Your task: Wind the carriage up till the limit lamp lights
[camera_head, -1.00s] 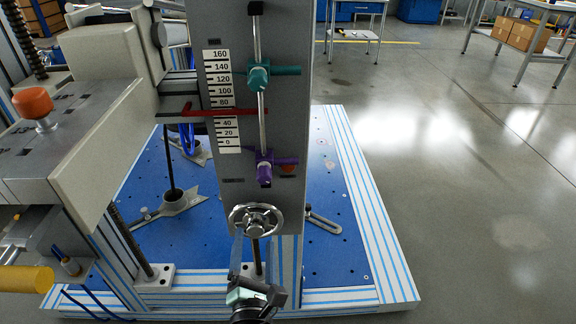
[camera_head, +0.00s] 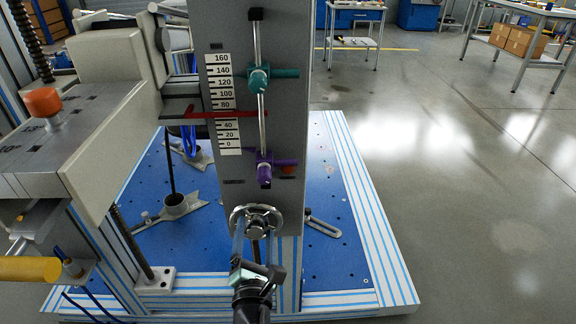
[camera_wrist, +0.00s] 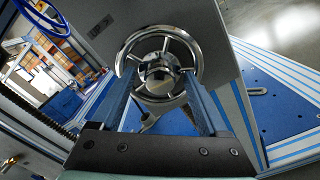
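The chrome handwheel (camera_head: 257,221) is low on the grey column; it also shows in the wrist view (camera_wrist: 188,58). My gripper (camera_head: 243,222) is at the wheel from below. In the wrist view its two blue fingers (camera_wrist: 158,72) stand apart on either side of the hub, tips at the wheel; contact is unclear. The carriage's red pointer (camera_head: 215,114) is at about 60 on the white scale (camera_head: 228,143). A teal stop (camera_head: 260,78) sits above the pointer and a purple stop (camera_head: 264,166) below, on a thin rod. A dull orange-red disc (camera_head: 289,170), possibly the lamp, shows no clear glow.
A blue bed plate (camera_head: 330,255) with striped rails lies around the column. A machine arm with an orange knob (camera_head: 43,102) and a yellow cylinder (camera_head: 30,269) are at the left. Open floor (camera_head: 450,230) lies to the right.

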